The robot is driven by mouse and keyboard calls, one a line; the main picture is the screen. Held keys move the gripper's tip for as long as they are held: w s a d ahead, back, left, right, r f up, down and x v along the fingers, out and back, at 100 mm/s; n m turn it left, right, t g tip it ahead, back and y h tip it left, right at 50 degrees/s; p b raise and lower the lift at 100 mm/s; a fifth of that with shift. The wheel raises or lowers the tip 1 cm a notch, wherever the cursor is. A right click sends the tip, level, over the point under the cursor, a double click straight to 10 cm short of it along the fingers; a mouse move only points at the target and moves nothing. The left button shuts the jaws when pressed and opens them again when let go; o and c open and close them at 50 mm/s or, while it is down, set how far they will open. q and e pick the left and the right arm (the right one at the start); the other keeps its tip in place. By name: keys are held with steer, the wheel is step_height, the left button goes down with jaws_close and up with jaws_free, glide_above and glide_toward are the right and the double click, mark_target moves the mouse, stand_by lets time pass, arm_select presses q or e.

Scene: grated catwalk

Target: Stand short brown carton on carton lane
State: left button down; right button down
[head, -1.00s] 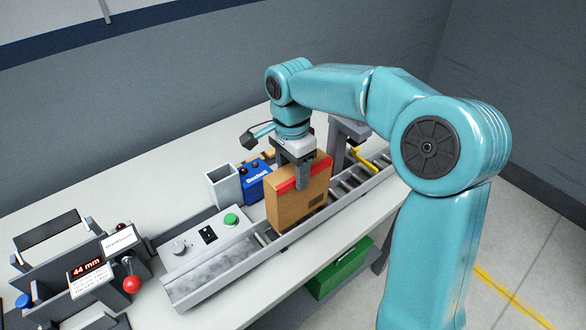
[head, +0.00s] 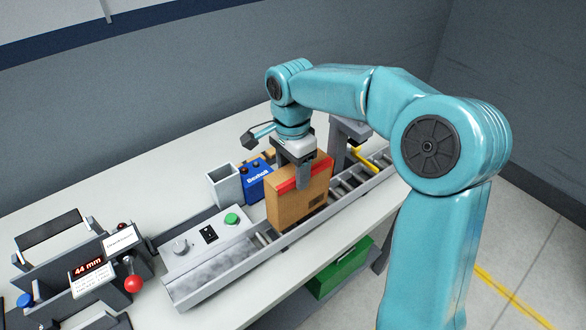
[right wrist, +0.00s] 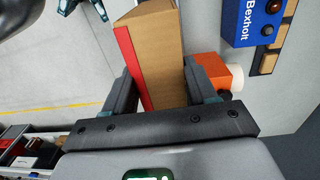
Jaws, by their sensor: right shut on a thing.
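The short brown carton (head: 290,207) with a red band is upright over the roller carton lane (head: 343,190). Its bottom is at the rollers, between the lane's side rails, but I cannot tell if it rests fully on them. My right gripper (head: 304,182) reaches down from above and is shut on the carton's upper part. In the right wrist view the carton (right wrist: 163,65) sits between both fingers, its red strip towards the left finger. My left gripper is not in view.
A control panel with a green button (head: 231,219) adjoins the lane's near left. Behind the lane stand a blue Bexholt box (head: 257,184) and an open grey bin (head: 226,186). A gauge reading 44 mm (head: 88,267) is at left. A green crate (head: 338,270) is below the bench.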

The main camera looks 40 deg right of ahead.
steer(key=shift+s+f, duration=0.1)
steer(key=shift+f, duration=0.1)
steer(key=shift+f+b, duration=1.35)
steer(key=shift+f, duration=0.15)
steer(key=shift+r, duration=0.1)
jaws_free()
step_height(320, 180, up, 8)
steer(key=p, duration=0.7)
